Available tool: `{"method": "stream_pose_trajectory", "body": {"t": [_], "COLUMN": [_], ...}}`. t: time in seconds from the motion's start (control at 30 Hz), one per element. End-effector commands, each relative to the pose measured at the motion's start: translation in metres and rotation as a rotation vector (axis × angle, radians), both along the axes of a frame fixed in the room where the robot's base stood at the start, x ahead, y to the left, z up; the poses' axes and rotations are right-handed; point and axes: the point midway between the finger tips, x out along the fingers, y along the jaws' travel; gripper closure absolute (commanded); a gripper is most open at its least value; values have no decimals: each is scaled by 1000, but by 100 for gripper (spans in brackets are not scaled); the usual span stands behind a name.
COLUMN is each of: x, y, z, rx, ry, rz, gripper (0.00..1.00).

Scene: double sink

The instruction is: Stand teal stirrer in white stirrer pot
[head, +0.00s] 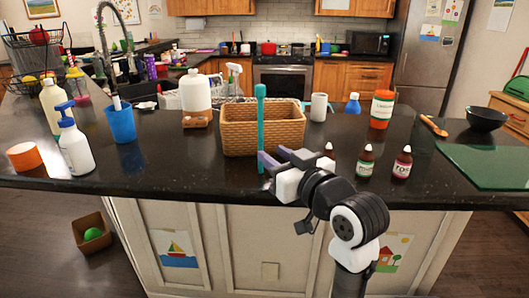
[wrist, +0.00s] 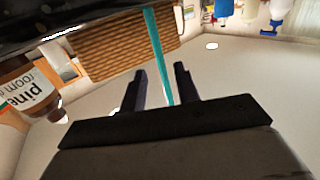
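The teal stirrer (head: 261,125) stands upright in front of a brown woven basket. My gripper (head: 265,163) is low beside it, near the counter's front edge. In the wrist view the stirrer (wrist: 154,45) runs between the two spread fingers of my gripper (wrist: 161,75), with a gap visible on each side. The gripper looks open, not clamped on it. What the stirrer's lower end rests on is unclear. A white cup-shaped pot (head: 319,107), likely the stirrer pot, stands just right of the basket, apart from the stirrer.
The woven basket (head: 240,135) is directly behind the stirrer. A blue cup (head: 121,123) and white spray bottle (head: 76,148) are left.

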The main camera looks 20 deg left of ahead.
Motion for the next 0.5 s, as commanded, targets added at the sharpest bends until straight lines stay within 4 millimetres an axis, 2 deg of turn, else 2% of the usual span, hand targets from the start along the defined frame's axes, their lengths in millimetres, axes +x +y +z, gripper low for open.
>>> {"method": "stream_pose_trajectory", "body": {"t": [0.03,0.2,0.33,0.5], "x": [-7,-26,-35,-39], "y": [-10,-35,-45,-49], "z": [-2,-1,-1,0], "rx": [1,0,-1,0], "ry": [-4,-3,-1,0], "rz": [-4,-4,-2,0], "gripper": [69,69,69,69]}}
